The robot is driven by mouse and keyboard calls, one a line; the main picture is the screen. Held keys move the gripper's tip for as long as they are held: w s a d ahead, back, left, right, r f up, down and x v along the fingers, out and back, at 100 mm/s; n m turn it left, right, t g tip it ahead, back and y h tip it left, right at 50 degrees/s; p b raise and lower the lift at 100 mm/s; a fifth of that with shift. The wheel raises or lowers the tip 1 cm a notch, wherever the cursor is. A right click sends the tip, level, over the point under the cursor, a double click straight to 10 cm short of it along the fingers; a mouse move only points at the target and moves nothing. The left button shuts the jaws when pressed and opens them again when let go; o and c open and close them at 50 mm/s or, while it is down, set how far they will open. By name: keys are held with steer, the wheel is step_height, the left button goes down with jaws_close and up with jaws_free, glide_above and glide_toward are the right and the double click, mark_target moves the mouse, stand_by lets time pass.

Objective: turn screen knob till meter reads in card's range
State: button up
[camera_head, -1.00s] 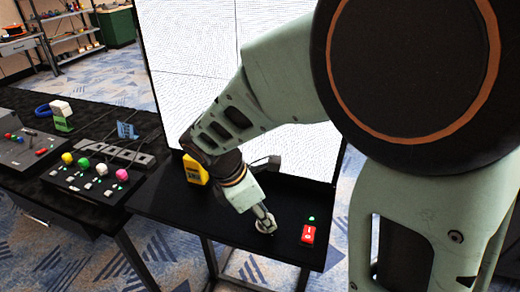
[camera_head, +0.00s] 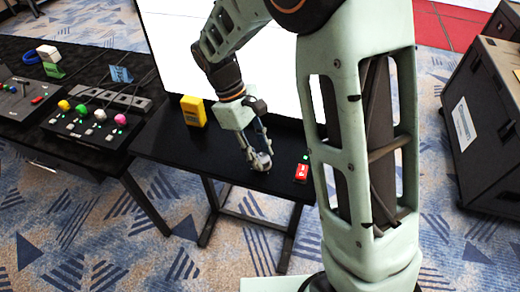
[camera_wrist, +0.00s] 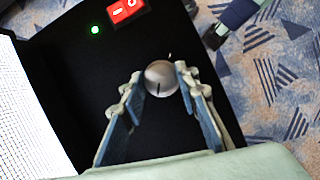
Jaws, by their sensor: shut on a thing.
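The screen knob (camera_wrist: 160,80) is a round silver-grey knob with a dark pointer line, on the black table. It also shows in the head view (camera_head: 261,161), partly hidden by the fingers. My gripper (camera_wrist: 160,76) comes down over it with one finger on each side, shut on it; the head view shows it there too (camera_head: 259,158). A yellow device (camera_head: 193,111), possibly the meter, stands upright near the screen; its reading is too small to tell. The screen (camera_head: 185,45) is a white panel behind the table. I cannot make out a range card.
A red switch (camera_head: 301,172) with a green light is right of the knob. A control box with coloured knobs (camera_head: 85,130) sits on the left table (camera_head: 30,140). A dark crate (camera_head: 475,130) stands on the carpet at right.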

mark_target(262, 156)
steer(key=m, duration=0.2)
steer(key=m+g+y+p, duration=0.1)
steer(key=m, duration=0.1)
steer(key=shift+w+d+m, duration=0.1)
steer(key=shift+d+m, duration=0.05)
steer(key=shift+m, duration=0.15)
steer(key=m+g+y, duration=0.1)
steer(key=m, duration=0.3)
steer(key=shift+y, duration=0.4)
steer(key=shift+m, duration=0.3)
steer(key=o, duration=1.1)
step_height(262, 156, up, 10)
